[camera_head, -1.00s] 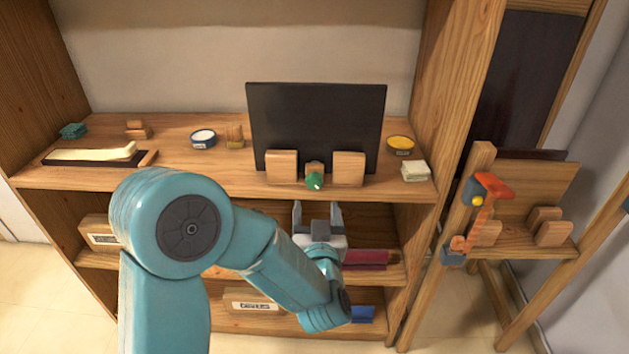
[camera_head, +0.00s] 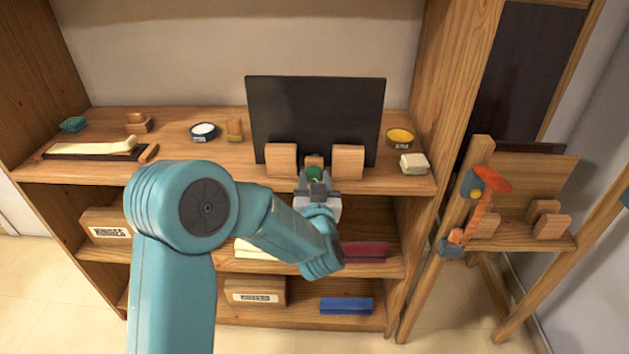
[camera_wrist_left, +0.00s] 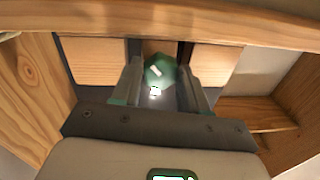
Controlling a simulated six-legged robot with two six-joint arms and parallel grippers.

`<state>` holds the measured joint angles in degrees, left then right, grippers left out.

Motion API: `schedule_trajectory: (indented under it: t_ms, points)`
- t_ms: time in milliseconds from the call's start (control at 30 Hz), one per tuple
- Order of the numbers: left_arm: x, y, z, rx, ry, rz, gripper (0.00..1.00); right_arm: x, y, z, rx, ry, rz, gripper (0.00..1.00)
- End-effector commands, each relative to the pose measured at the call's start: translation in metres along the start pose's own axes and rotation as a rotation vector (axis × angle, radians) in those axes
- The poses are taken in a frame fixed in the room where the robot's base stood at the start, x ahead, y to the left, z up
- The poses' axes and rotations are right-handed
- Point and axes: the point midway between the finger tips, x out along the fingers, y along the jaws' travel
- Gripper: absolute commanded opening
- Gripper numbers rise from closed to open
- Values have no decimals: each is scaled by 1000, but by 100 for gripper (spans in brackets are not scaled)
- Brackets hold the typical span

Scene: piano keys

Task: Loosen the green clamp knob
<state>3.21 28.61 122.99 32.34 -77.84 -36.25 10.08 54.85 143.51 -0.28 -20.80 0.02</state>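The green clamp knob (camera_head: 315,173) sits at the front of a small wooden block between two larger wooden blocks, below the black panel (camera_head: 315,118) on the upper shelf. In the left wrist view the knob (camera_wrist_left: 160,70) is a faceted green piece with a pale mark. My left gripper (camera_head: 315,182) has reached the shelf's front edge from below. The fingers partly cover the knob in the head view. My right gripper is not in view.
The left wooden block (camera_head: 281,160) and right wooden block (camera_head: 347,161) flank the knob closely. A yellow bowl (camera_head: 400,137) and a pale stack (camera_head: 413,163) stand to the right. The shelf's front edge (camera_head: 220,182) runs under the knob. A wooden easel stands further right.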

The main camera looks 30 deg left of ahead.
Motion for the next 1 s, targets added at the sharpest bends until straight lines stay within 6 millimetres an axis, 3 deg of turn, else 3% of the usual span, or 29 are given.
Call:
schedule_trajectory:
  t_ms: [467,1000]
  points:
    - [0,0,3,-128,-10,0,13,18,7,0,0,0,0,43]
    - [0,0,3,-617,-59,5,13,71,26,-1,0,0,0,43]
